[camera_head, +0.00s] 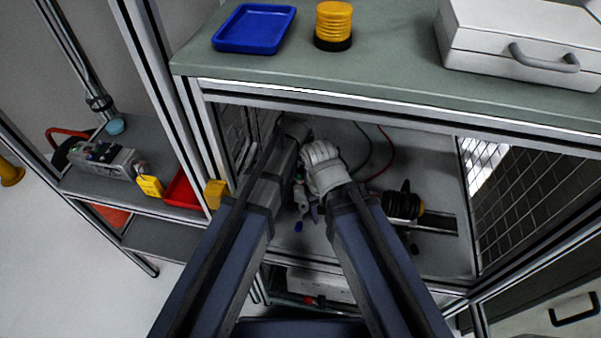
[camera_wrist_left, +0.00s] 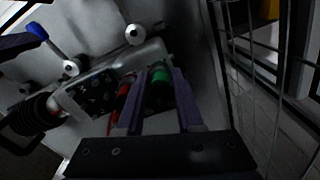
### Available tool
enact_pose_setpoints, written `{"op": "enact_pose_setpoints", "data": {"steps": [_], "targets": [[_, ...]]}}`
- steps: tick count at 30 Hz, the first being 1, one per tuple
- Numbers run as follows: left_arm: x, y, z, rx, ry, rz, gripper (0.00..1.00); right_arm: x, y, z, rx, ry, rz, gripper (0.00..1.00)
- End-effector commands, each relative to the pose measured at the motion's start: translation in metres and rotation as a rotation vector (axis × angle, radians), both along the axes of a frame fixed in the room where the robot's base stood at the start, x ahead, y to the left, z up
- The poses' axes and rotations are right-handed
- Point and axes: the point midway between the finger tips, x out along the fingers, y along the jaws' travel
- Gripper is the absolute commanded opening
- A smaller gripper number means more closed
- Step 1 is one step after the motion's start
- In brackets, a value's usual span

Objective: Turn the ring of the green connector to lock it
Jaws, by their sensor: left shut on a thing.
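The green connector (camera_wrist_left: 160,88) sits on a metal housing in the left wrist view, between the two purple fingers of my left gripper (camera_wrist_left: 160,74). The left gripper is shut on it. A red connector (camera_wrist_left: 124,92) is just left of the fingers. In the head view my left arm reaches into the open cabinet bay, but the green connector is hidden behind the arms. My right arm also reaches in, beside the left one. Its pale wrist covers its fingers, so their opening cannot be made out.
A blue-tipped lever (camera_wrist_left: 38,30) stands near the housing. A black ribbed part (camera_head: 403,205) lies right in the bay. Wire mesh (camera_wrist_left: 275,90) is close on the right in the wrist view. A blue tray (camera_head: 254,46), yellow-black stack (camera_head: 333,25) and white case (camera_head: 490,55) stand on top.

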Motion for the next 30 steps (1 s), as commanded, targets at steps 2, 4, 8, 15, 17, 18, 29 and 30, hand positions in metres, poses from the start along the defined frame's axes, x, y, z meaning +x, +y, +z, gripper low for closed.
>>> {"op": "enact_pose_setpoints", "data": {"steps": [2, 4, 8, 15, 17, 18, 29, 30], "targets": [[0.0, 0.0001, 0.0, 0.0, 0.0, -0.063, 0.0, 0.0, 0.0, 0.0, 0.0, 0.0, 0.0, 0.5], [0.0001, 0.0002, 0.0, 0.0, 0.0, -0.118, 0.0, 0.0, 0.0, 0.0, 0.0, 0.0, 0.0, 0.5], [0.0001, 0.0002, 0.0, 0.0, 0.0, -0.208, 0.0, 0.0, 0.0, 0.0, 0.0, 0.0, 0.0, 0.5], [0.0001, 0.0003, 0.0, 0.0, 0.0, -0.324, 0.0, 0.0, 0.0, 0.0, 0.0, 0.0, 0.0, 0.5], [0.0002, 0.0002, 0.0, 0.0, 0.0, -0.344, 0.0, 0.0, 0.0, 0.0, 0.0, 0.0, 0.0, 0.5], [0.0002, 0.0002, 0.0, 0.0, 0.0, -0.354, 0.0, 0.0, 0.0, 0.0, 0.0, 0.0, 0.0, 0.5], [0.0001, 0.0003, 0.0, 0.0, 0.0, -0.392, 0.0, 0.0, 0.0, 0.0, 0.0, 0.0, 0.0, 0.5], [0.0002, 0.0002, 0.0, 0.0, 0.0, -0.392, 0.0, 0.0, 0.0, 0.0, 0.0, 0.0, 0.0, 0.5]]}}
